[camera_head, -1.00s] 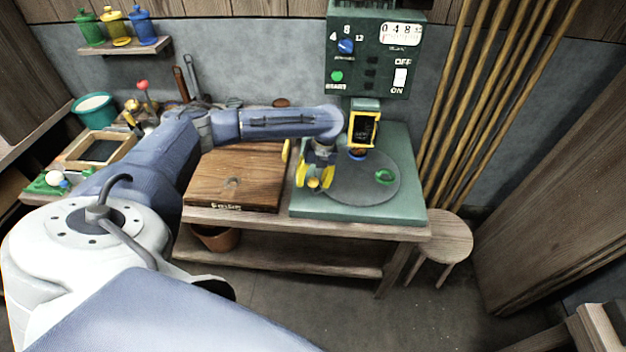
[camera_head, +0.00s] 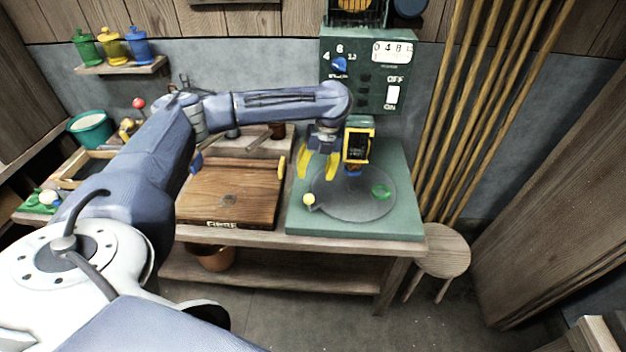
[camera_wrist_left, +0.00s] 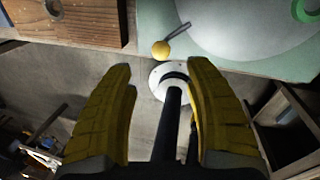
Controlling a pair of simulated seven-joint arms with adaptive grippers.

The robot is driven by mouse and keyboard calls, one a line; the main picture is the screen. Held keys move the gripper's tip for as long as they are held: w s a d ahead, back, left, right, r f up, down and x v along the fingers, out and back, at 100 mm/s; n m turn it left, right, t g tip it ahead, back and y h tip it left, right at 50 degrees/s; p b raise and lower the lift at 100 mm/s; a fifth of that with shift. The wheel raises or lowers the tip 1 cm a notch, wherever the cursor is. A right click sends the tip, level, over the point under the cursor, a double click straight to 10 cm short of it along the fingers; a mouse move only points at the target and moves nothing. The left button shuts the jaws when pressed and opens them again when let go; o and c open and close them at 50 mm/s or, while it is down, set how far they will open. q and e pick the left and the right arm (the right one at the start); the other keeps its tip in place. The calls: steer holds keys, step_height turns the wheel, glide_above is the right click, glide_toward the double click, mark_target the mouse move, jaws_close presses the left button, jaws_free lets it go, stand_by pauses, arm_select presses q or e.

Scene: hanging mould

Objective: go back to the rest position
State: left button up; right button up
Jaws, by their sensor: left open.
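My left gripper (camera_head: 318,165) is open and empty, its yellow fingers spread and pointing down above the left part of the green machine base. It also shows in the left wrist view (camera_wrist_left: 164,110), with nothing between the fingers. A small yellow ball knob (camera_head: 309,199) on a short rod is below the fingers, apart from them; the left wrist view shows it too (camera_wrist_left: 161,48). My right gripper is in neither view.
A wooden board (camera_head: 230,190) lies left on the bench. Poles (camera_head: 480,110) and a stool (camera_head: 447,250) are at right. Bottles (camera_head: 112,47) stand on a shelf.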

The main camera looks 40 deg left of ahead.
arm_select(q)
steer(key=shift+r, duration=0.45)
steer(key=shift+d, duration=0.1)
